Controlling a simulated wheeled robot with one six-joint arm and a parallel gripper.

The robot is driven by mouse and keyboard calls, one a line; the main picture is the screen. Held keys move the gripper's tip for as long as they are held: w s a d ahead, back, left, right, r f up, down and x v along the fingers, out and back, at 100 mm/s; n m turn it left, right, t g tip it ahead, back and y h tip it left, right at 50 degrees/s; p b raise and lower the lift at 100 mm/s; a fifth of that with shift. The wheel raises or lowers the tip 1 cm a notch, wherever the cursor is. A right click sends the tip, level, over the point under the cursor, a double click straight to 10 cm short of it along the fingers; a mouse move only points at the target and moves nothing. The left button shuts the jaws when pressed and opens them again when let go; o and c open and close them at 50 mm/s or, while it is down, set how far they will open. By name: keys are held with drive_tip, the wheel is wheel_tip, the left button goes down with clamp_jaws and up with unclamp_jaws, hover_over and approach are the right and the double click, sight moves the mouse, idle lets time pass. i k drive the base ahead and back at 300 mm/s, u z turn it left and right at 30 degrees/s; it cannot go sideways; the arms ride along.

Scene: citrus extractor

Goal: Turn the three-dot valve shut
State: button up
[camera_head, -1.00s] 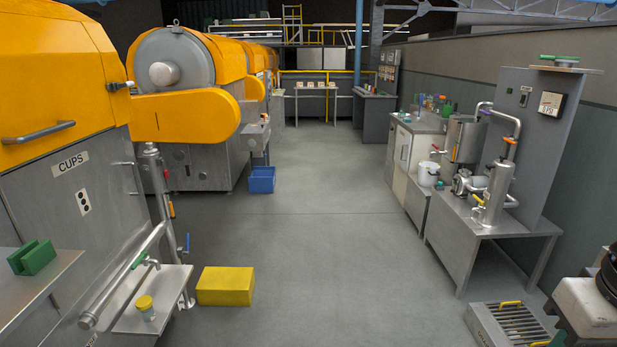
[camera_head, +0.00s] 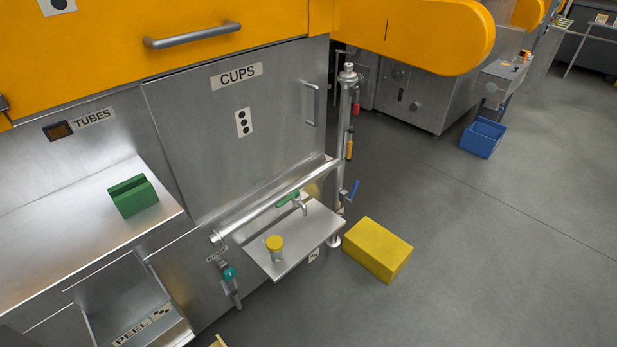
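A blue lever (camera_head: 350,190) stands on the upright pipe right of this panel. A green lever (camera_head: 287,199) sits by a small spout over a steel shelf (camera_head: 277,262). A teal-handled fitting (camera_head: 230,274) hangs left of the shelf. I cannot tell which of these is the three-dot valve. A small white tag (camera_head: 314,256) under the shelf has marks too small to read.
A yellow-lidded jar (camera_head: 275,248) stands on the shelf. A yellow box (camera_head: 378,249) lies on the floor right of it, and a blue crate (camera_head: 482,138) is farther back. A green block (camera_head: 133,197) rests on the left ledge. The floor at right is open.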

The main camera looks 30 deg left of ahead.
sight(349, 201)
drive_tip(key=u, duration=0.45)
drive_tip(key=i, duration=0.9)
drive_tip(key=u, duration=0.4)
drive_tip(key=k, duration=0.35)
drive_tip(key=z, duration=0.75)
drive_tip(key=i, duration=0.8)
drive_tip(key=u, duration=0.6)
drive_tip(key=i, duration=0.6)
drive_tip(key=u, duration=0.45)
